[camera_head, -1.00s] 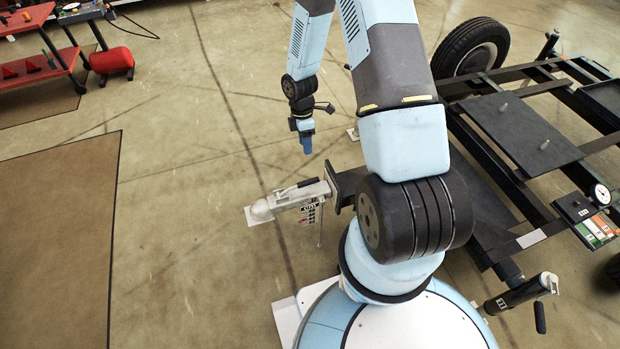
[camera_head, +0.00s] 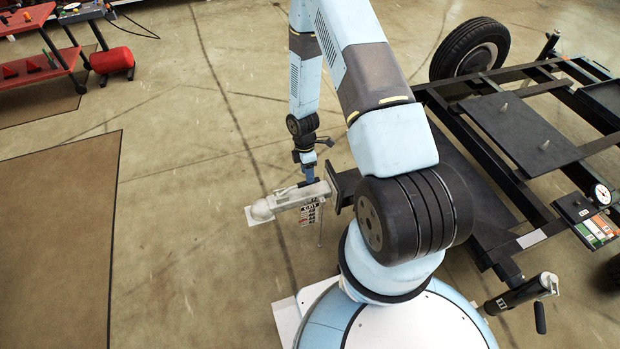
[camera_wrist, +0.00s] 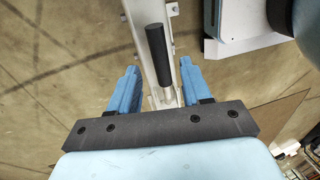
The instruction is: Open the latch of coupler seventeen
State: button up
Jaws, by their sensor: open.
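The coupler (camera_head: 287,201) is a light grey metal piece on the trailer's front end, with a rounded nose at left. A tag with small lettering (camera_head: 309,212) hangs at its side. In the wrist view the coupler body (camera_wrist: 150,55) runs up the picture, with a dark cylindrical latch handle (camera_wrist: 160,54) on top. My gripper (camera_head: 309,180) points down at the coupler's top. In the wrist view the blue fingers of my gripper (camera_wrist: 157,90) are apart, one on each side of the coupler and handle. Whether they touch it cannot be told.
The black trailer frame (camera_head: 480,195) with a wheel (camera_head: 470,48) stands at right, bearing a gauge panel (camera_head: 590,215). A dark cylinder with a crank (camera_head: 522,294) is at the lower right. A red bench (camera_head: 40,70) is at the far left. The floor left of the coupler is clear.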

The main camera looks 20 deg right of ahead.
jog(key=shift+s+f, duration=0.2)
jog(key=shift+f, duration=0.65)
jog(key=shift+s+f, duration=0.15)
jog(key=shift+f, duration=0.7)
grip_shut()
jog(key=shift+w+d, duration=0.1)
jog(key=shift+d, duration=0.2)
jog(key=shift+a+r, duration=0.1)
jog(key=shift+a, duration=0.05)
